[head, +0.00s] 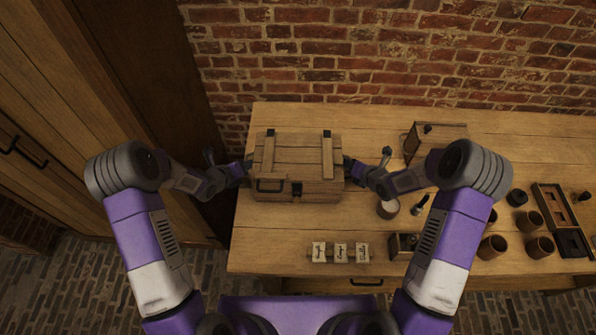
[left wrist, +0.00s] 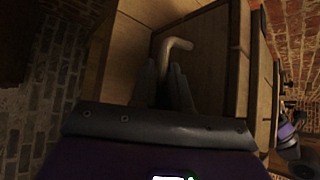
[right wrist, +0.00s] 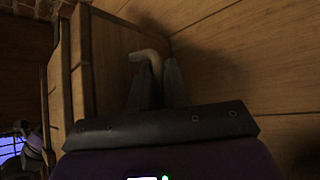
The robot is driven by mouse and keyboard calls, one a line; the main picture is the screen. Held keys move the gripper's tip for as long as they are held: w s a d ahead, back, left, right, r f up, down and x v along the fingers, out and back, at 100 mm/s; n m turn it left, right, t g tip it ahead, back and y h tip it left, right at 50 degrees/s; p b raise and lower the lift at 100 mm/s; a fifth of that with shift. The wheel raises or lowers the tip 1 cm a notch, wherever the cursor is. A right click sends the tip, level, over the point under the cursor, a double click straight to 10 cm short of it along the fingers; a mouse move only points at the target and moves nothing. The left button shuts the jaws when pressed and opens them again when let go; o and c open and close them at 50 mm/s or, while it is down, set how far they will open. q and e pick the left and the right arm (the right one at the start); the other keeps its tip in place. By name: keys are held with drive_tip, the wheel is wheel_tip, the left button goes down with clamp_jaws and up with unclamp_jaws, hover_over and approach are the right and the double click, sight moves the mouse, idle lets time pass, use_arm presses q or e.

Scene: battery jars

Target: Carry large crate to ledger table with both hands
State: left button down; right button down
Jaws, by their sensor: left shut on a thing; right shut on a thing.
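The large wooden crate (head: 297,188) is at the left end of the wooden table (head: 245,253), lid shut, with a dark handle and latch on its front. It looks level; whether it rests on the top or hangs just above it I cannot tell. My left gripper (head: 245,166) is at its left side, shut on the side handle, which shows in the left wrist view (left wrist: 178,44). My right gripper (head: 350,168) is at its right side, shut on the other handle, seen in the right wrist view (right wrist: 146,55).
A smaller wooden box (head: 437,133) stands at the back. A white-topped jar (head: 388,208), three marked cards (head: 340,252), a small box (head: 403,246) and several brown cups (head: 492,247) occupy the middle and right. A brick wall (head: 390,60) rises behind; a wooden cabinet (head: 60,95) stands left.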

use_arm(q)
drive_tip(key=shift+w+r, duration=0.1)
drive_tip(key=shift+r, duration=0.15)
use_arm(e)
drive_tip(key=shift+w+r, duration=0.1)
drive_tip(key=shift+r, duration=0.2)
